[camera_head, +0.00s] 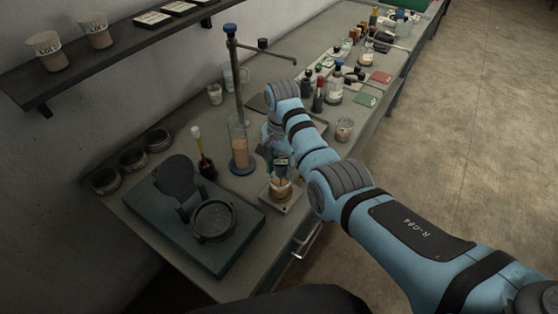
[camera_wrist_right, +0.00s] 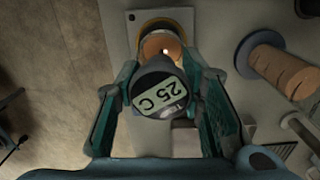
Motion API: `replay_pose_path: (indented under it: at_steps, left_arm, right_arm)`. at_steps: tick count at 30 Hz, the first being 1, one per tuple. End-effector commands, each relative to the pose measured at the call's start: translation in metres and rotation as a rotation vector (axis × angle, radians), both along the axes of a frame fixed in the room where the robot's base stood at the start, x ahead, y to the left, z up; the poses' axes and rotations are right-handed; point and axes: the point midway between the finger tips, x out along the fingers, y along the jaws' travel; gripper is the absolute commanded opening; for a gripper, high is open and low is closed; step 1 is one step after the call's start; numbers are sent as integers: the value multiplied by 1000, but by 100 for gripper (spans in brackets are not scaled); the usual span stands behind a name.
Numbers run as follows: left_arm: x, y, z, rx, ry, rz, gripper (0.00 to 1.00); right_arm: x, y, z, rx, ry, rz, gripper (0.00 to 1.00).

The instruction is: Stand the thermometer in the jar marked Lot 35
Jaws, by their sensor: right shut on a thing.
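Just below the gripper is a small jar (camera_head: 281,190) with orange-brown contents, on a pale square plate. In the wrist view the jar (camera_wrist_right: 161,44) lies beyond the thermometer's head. The probe is hidden there, so I cannot tell whether its tip is inside. No label on this jar is readable. My left gripper is not in view.
A tall cylinder with orange contents (camera_head: 239,150) stands close left of the gripper. A dark hinged device (camera_head: 213,218) sits at the front left. Two labelled cups (camera_head: 46,50) stand on the wall shelf, their numbers unclear. Several bottles crowd the bench's far end.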

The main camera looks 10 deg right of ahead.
Motion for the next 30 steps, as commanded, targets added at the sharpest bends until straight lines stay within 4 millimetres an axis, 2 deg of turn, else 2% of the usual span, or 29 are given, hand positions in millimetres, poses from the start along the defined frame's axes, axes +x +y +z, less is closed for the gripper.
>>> replay_pose_path:
  at_steps: [6, 10, 11, 15, 24, 26, 30]
  left_arm:
    - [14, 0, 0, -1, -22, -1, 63]
    - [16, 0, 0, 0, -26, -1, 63]
    - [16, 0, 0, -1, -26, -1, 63]
    - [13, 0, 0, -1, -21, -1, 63]
    - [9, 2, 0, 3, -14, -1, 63]
    - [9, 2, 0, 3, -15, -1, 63]
    - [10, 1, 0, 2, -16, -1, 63]
  right_arm:
    - [0, -1, -3, 0, 0, -2, 5]
    - [0, -1, -3, 0, 0, -2, 5]
    - [0, -1, -3, 0, 0, -2, 40]
    - [0, -1, -3, 0, 0, -2, 59]
    - [0, -1, -1, 1, -1, -1, 59]
    - [1, -1, 6, 0, -2, -2, 59]
    - [2, -1, 35, 0, -5, -1, 59]
